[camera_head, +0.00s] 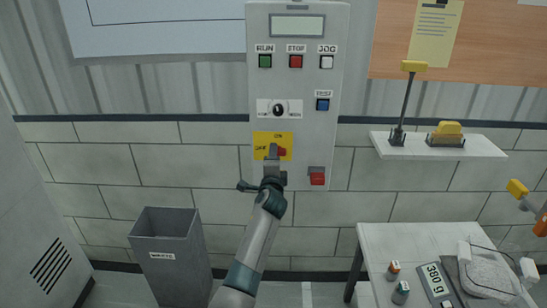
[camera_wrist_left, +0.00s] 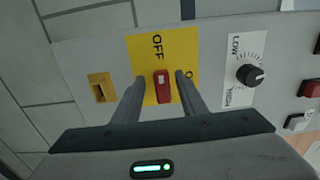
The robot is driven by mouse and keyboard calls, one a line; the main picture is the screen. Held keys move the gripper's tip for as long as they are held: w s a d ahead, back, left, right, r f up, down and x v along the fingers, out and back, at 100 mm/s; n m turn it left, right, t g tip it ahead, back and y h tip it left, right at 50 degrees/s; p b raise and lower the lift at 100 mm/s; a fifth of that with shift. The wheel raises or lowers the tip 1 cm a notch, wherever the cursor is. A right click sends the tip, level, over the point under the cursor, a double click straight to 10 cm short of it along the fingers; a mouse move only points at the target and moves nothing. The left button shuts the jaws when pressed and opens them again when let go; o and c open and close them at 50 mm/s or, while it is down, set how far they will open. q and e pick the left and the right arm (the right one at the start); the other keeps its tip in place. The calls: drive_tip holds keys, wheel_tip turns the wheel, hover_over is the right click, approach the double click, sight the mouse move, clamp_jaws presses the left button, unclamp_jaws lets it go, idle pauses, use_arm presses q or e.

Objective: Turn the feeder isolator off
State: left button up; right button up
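The feeder isolator is a yellow plate (camera_head: 261,139) low on the grey control panel, with a red handle (camera_head: 281,151). In the left wrist view the yellow plate (camera_wrist_left: 140,48) carries the word OFF, and a second label is partly hidden by a finger. The red handle (camera_wrist_left: 162,88) lies in line with OFF, a pale mark at its OFF end. My left gripper (camera_head: 272,153) is at the plate. In the wrist view the open fingers of my left gripper (camera_wrist_left: 160,79) stand either side of the handle, with gaps visible. My right gripper is not in view.
The panel also holds a LOW-HIGH knob (camera_head: 278,110), green RUN (camera_head: 265,61), red STOP (camera_head: 295,61) and a red block (camera_head: 317,177) right of the gripper. A waste bin (camera_head: 165,230) stands lower left. A table (camera_head: 385,237) stands lower right, below a shelf (camera_head: 475,150).

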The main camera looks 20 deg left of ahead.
use_arm(q)
drive_tip(key=shift+r, duration=0.1)
drive_tip(key=v, duration=1.7)
drive_tip(key=shift+s+b, duration=0.2)
drive_tip(key=shift+b, duration=0.1)
drive_tip(key=s+d+f+n+g+h, duration=0.15)
drive_tip(key=s+f, duration=0.35)
drive_tip(key=f, duration=0.8)
drive_tip(key=s+d+f+n+g+h, duration=0.1)
drive_tip(key=s+f+n+g+h, duration=0.2)
drive_tip(key=f, duration=0.9)
drive_tip(key=s+d+f+g, duration=0.2)
drive_tip(key=s+f, duration=0.4)
drive_tip(key=f, duration=0.7)
drive_tip(key=s+f+n+g+h, duration=0.1)
drive_tip(key=s+f+n, duration=0.3)
drive_tip(key=s+f, duration=0.7)
drive_tip(key=s+a+f+n+g+h, duration=0.1)
drive_tip(key=s+f+n+g, duration=0.3)
drive_tip(key=s+f, duration=0.7)
drive_tip(key=s, duration=0.7)
drive_tip(key=shift+s, duration=0.25)
drive_tip(key=shift+a, duration=0.2)
